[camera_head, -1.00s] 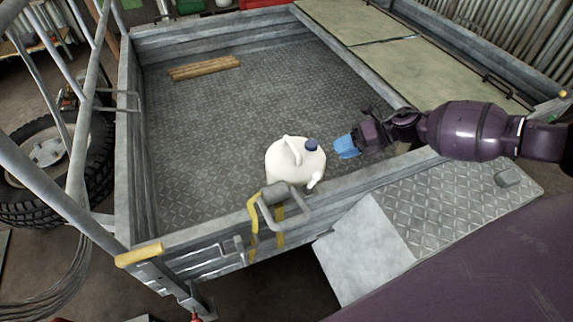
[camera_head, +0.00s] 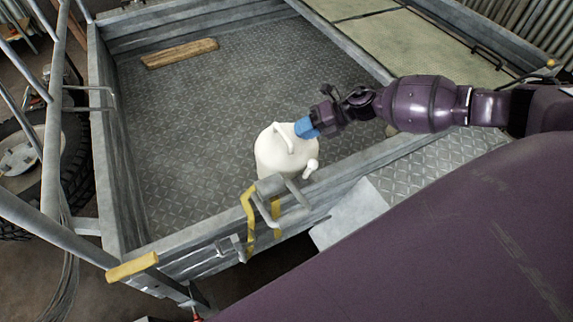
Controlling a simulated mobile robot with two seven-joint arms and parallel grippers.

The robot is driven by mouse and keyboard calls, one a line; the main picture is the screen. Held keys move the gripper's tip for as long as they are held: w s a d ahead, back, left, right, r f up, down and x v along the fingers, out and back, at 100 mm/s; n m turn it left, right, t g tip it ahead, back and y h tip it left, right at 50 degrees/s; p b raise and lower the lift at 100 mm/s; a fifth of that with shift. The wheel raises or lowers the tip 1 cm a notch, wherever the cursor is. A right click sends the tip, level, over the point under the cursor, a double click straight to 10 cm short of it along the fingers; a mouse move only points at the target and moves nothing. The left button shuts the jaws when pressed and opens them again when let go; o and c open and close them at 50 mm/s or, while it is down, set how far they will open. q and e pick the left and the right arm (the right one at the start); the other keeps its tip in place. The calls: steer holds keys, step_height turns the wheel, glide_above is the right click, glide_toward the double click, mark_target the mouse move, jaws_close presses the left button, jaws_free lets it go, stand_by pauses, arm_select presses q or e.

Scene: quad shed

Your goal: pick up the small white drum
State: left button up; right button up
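The small white drum (camera_head: 272,155) stands upright on the metal tray floor of the trailer, close to its front wall. It has a white handle on top and a white spout low on its right side. My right gripper (camera_head: 304,128) reaches in from the right, its blue fingertips at the top right of the drum. The fingers cover the drum's dark blue cap. I cannot tell whether they touch the drum, or whether they are open or shut. My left gripper is not in view.
A wooden plank (camera_head: 180,52) lies at the back left of the tray. The front wall (camera_head: 210,236) carries a latch with yellow straps (camera_head: 248,215) just before the drum. A tyre (camera_head: 75,165) stands outside on the left. The tray's middle is clear.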

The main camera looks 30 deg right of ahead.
mark_target(287, 161)
steer(key=x, duration=0.4)
steer(key=shift+w+a+f+b, duration=0.1)
steer(key=shift+w+f+b, duration=0.15)
steer(key=shift+w+b, duration=0.1)
jaws_close()
steer(key=shift+r, duration=0.1)
stand_by(1.0)
